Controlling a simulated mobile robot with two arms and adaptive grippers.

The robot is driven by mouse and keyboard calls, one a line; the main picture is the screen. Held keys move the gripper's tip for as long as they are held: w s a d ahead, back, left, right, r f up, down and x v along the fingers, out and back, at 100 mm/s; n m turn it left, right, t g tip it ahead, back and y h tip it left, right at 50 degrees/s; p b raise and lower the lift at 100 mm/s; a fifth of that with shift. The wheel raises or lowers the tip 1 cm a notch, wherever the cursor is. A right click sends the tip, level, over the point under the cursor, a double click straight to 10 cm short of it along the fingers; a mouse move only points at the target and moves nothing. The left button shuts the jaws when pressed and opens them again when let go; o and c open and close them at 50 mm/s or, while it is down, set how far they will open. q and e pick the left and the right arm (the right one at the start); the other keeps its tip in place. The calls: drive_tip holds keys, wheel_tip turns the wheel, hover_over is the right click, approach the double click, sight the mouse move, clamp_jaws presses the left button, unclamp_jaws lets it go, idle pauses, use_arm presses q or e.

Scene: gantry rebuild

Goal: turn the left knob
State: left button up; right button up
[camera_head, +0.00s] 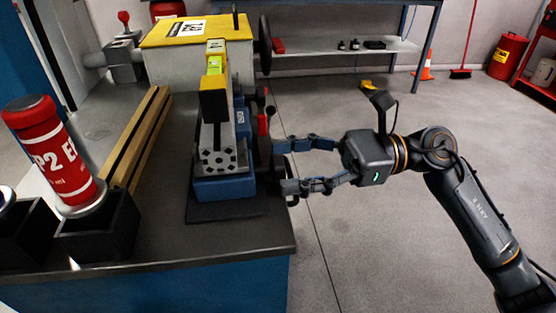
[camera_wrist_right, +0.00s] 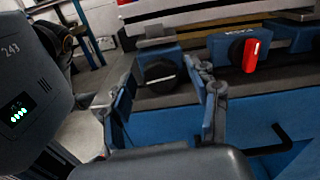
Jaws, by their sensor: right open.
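In the right wrist view, a round black knob (camera_wrist_right: 160,75) with a pale mark sits on the front of a blue block, left of a second knob with a red handle (camera_wrist_right: 251,55). My right gripper (camera_wrist_right: 168,75) is open there, with one finger to each side of the black knob in the picture. I cannot tell whether the fingers touch it. In the head view, my right gripper (camera_head: 281,167) reaches from the right toward the side of the blue vise-like device (camera_head: 224,187). The red handle (camera_head: 263,125) shows farther back on that side. My left gripper is not in view.
The dark bench top (camera_head: 180,240) carries a red canister (camera_head: 50,155) in a black holder and a wooden rail (camera_head: 140,140) on the left. A yellow-topped box (camera_head: 185,32) stands behind. A bent black handle (camera_wrist_right: 270,142) sticks out below the knobs.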

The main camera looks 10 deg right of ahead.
sight(269, 169)
drive_tip(key=shift+a, duration=1.15)
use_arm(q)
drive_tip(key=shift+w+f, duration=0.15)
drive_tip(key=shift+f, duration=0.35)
use_arm(e)
drive_tip(key=c, duration=1.1)
drive_tip(key=m+p, duration=0.1)
drive_tip(key=m, duration=0.3)
drive_tip(key=shift+w+p, duration=0.1)
drive_tip(key=shift+p, duration=0.3)
drive_tip(key=shift+c, duration=0.3)
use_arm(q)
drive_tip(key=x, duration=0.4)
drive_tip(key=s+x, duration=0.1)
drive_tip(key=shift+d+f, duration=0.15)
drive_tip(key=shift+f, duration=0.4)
use_arm(e)
drive_tip(key=o, duration=1.2)
drive_tip(key=shift+c, duration=0.2)
